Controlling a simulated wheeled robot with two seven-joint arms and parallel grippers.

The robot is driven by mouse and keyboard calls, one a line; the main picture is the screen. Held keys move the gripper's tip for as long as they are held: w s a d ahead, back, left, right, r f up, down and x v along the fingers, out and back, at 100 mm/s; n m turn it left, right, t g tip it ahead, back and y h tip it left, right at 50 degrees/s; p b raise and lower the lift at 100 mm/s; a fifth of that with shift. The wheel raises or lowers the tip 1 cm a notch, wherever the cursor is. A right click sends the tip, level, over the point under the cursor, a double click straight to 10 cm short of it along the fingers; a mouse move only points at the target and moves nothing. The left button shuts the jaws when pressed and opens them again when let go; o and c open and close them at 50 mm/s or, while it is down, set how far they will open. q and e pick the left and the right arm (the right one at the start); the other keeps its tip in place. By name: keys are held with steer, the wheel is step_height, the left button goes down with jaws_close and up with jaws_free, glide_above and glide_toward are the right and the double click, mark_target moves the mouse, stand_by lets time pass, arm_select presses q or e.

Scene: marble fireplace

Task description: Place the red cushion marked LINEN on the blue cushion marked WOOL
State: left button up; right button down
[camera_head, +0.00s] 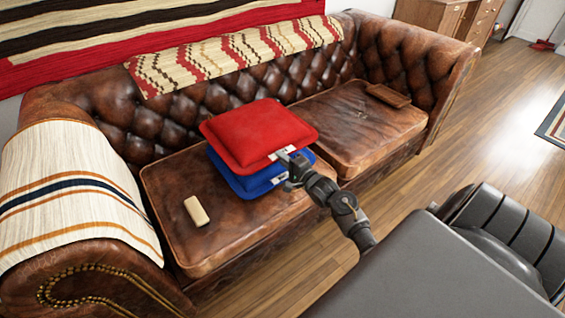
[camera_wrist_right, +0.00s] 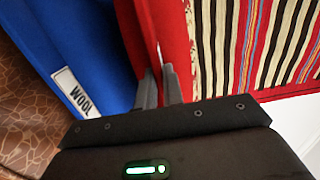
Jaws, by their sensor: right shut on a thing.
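The red cushion (camera_head: 257,131) is above the blue cushion (camera_head: 241,182) on the left seat of the brown leather sofa. From the head view I cannot tell whether the two cushions touch all over. My right gripper (camera_head: 290,160) is shut on the front edge of the red cushion, near its white label. In the right wrist view the fingers (camera_wrist_right: 160,85) pinch the edge of the red cushion (camera_wrist_right: 165,35). The blue cushion (camera_wrist_right: 75,50) with its WOOL label shows beside them. My left gripper is not in view.
A small cream block (camera_head: 196,211) lies on the left seat. A brown flat object (camera_head: 388,96) lies on the right seat (camera_head: 350,125). A striped throw (camera_head: 70,185) covers the left armrest, and a patterned cloth (camera_head: 235,55) hangs over the backrest.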

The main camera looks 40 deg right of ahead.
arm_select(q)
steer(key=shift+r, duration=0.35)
arm_select(e)
steer(key=shift+f, duration=0.35)
steer(key=c, duration=2)
jaws_free()
steer(key=shift+f, duration=0.3)
steer(key=o, duration=0.5)
steer(key=shift+r, duration=0.1)
